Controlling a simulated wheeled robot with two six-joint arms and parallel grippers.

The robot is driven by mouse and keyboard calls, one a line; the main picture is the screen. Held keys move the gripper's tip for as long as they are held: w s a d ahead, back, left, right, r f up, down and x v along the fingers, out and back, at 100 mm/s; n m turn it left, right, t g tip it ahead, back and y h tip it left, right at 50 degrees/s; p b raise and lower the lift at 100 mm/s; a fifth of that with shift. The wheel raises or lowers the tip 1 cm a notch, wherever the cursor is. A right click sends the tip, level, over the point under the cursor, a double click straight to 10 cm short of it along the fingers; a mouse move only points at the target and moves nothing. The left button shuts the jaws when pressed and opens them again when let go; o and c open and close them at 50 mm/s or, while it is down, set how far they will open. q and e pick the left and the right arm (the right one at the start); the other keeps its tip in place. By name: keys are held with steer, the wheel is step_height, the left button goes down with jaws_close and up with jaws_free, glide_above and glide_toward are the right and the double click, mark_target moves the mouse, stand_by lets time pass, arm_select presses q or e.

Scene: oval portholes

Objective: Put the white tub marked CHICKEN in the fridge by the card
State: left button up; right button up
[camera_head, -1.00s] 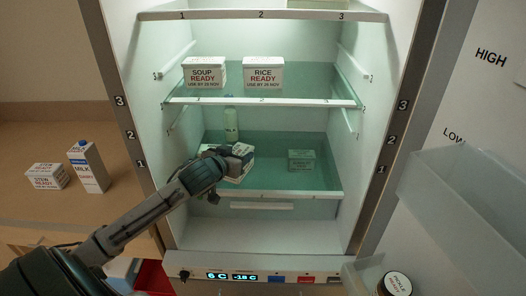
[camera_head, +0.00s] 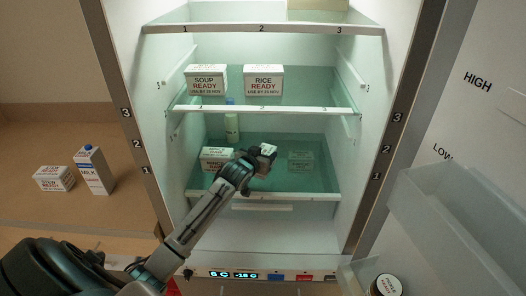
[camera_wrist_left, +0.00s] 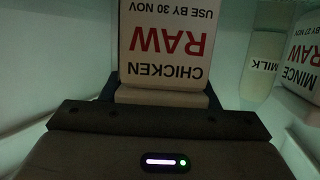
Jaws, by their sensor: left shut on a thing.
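The white tub marked CHICKEN RAW, USE BY 30 NOV (camera_wrist_left: 165,45) fills the top middle of the left wrist view, its print upside down. In the head view a small white part of it (camera_head: 268,149) shows at my left gripper (camera_head: 264,160); the rest is hidden by the gripper. My left gripper is shut on the tub, inside the fridge over the middle of the lower glass shelf (camera_head: 285,196). I cannot tell whether the tub touches the shelf. My right gripper is not in view. I cannot make out a card.
A MINCE RAW tub (camera_wrist_left: 302,60) is right in the wrist view; a white tub (camera_head: 216,157) is on the lower shelf's left. A bottle (camera_head: 231,127) stands behind. A dim box (camera_head: 301,159) is at right. SOUP (camera_head: 206,80) and RICE (camera_head: 263,79) tubs are above.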

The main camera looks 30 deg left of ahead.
arm_select(q)
steer(key=shift+f, duration=0.15)
steer(key=o, duration=1.1)
steer(key=shift+o, duration=1)
steer(key=shift+s+r, duration=0.2)
steer(key=shift+s, duration=0.3)
steer(key=b+v, duration=0.2)
steer(key=v, duration=0.9)
steer(key=shift+b, duration=0.3)
steer(key=shift+d+r, duration=0.1)
